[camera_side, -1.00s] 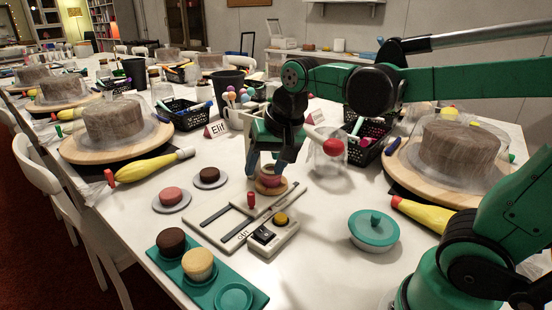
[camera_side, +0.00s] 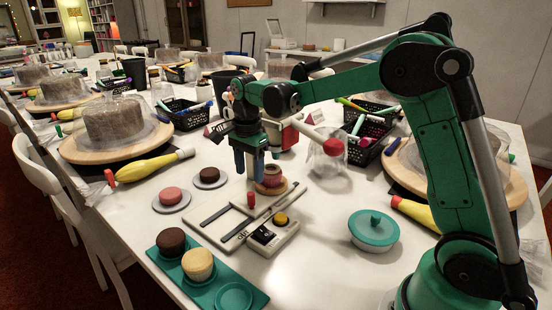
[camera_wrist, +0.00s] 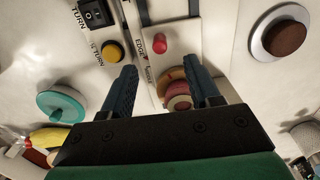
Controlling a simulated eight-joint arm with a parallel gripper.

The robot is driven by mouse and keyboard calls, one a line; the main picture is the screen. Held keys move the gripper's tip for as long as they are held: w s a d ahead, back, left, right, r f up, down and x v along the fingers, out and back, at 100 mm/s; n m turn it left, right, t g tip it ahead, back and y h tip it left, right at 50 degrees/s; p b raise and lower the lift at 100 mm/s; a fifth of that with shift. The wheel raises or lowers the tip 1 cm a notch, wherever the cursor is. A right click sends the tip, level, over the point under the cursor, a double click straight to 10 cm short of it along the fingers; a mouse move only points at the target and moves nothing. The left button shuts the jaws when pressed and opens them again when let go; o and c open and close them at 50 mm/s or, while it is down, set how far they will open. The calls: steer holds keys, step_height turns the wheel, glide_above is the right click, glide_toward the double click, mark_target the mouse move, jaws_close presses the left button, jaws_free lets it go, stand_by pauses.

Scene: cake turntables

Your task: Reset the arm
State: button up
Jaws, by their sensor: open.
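My gripper (camera_side: 249,172) is open and empty, pointing down above the white table. In the side view its fingers appear just left of a small stacked pink and brown cake (camera_side: 272,172) on a round wooden base. In the wrist view the cake (camera_wrist: 179,100) shows beyond and between the fingers (camera_wrist: 167,85), partly hidden by the right one. The gripper is apart from it. A white slide device with a red knob (camera_side: 251,199) stands in front of the cake, joined by a switch box with a yellow button (camera_side: 281,219).
A teal lidded dish (camera_side: 374,230) sits to the right. A teal tray (camera_side: 234,297) holds two small cakes at the front. Pink (camera_side: 171,196) and brown (camera_side: 209,175) cakes sit on plates at left. Covered cakes on turntables (camera_side: 72,150) and black baskets (camera_side: 190,118) stand around.

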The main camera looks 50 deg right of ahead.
mark_target(250, 194)
step_height(250, 194, down, 6)
steer(key=shift+f, duration=0.1)
steer(key=shift+c, duration=0.2)
jaws_close()
steer(key=shift+a, duration=5.1)
steer(key=shift+o, duration=0.2)
jaws_free()
steer(key=shift+d+r, duration=0.1)
steer(key=shift+r, duration=0.1)
